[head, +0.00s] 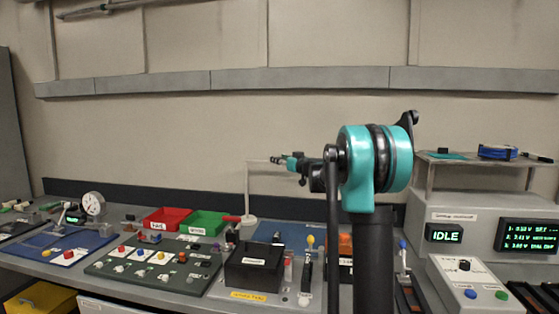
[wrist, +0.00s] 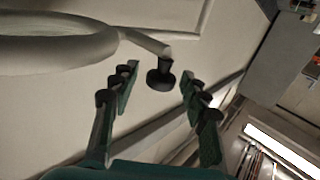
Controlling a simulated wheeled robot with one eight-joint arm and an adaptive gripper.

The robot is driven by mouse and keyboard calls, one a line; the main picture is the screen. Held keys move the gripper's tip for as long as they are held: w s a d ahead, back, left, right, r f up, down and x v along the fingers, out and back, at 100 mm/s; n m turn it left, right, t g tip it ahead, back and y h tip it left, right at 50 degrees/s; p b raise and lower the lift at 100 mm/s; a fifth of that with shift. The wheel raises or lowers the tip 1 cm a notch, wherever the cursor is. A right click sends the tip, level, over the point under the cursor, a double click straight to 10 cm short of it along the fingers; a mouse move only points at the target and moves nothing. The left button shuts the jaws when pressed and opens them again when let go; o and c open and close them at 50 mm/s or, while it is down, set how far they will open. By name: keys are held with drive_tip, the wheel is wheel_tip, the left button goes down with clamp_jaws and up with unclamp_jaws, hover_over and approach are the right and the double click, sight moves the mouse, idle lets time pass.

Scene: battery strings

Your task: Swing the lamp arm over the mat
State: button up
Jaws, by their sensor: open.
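In the wrist view, a large pale rounded part (wrist: 60,48) fills the upper left. A short bar from it ends in a black knob (wrist: 160,76). My gripper (wrist: 155,82) is open, and the knob appears between its fingertips with gaps on both sides; contact cannot be seen. A blue mat (head: 290,230) lies right of the lamp, partly hidden by the black box and my arm.
Red (head: 167,219) and green (head: 204,223) bins stand left of the lamp. A black box (head: 254,266) and a dark green board (head: 130,277) stand in front. Another blue mat (head: 85,241) lies at left. A grey console (head: 450,222) stands at right.

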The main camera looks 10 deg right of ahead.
drive_tip(key=shift+w+a, duration=0.1)
drive_tip(key=shift+w, duration=0.05)
clamp_jaws()
idle(0.4)
